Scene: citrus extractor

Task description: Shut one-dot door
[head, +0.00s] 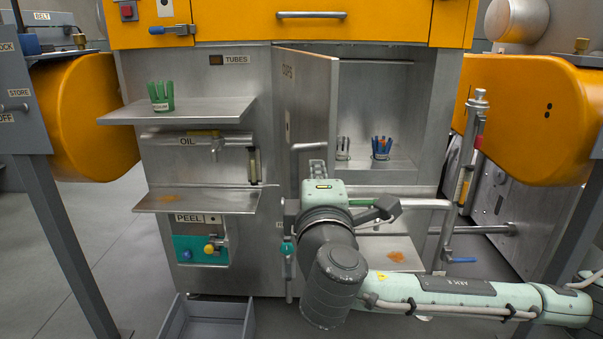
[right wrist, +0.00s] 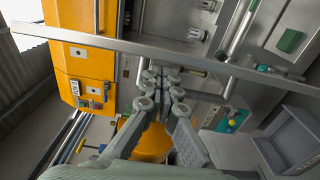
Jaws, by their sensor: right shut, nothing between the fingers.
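A tall steel door (head: 305,100) marked CUPS stands open on the cabinet front, with its compartment exposed to the right. I cannot make out a single-dot mark on it. My right gripper (head: 317,165) is in front of the open door's lower part, close to a horizontal pale bar handle. It is shut and empty. Its closed fingers also show in the right wrist view (right wrist: 165,75), near steel bars; contact cannot be told. My left gripper is not in view.
A blue cup (head: 381,148) and a clear cup (head: 343,148) stand in the open compartment. Shelves (head: 195,110) stick out at the left, one with a green cup (head: 160,97). A grey bin (head: 210,320) lies on the floor. A vertical pipe (head: 460,180) stands at the right.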

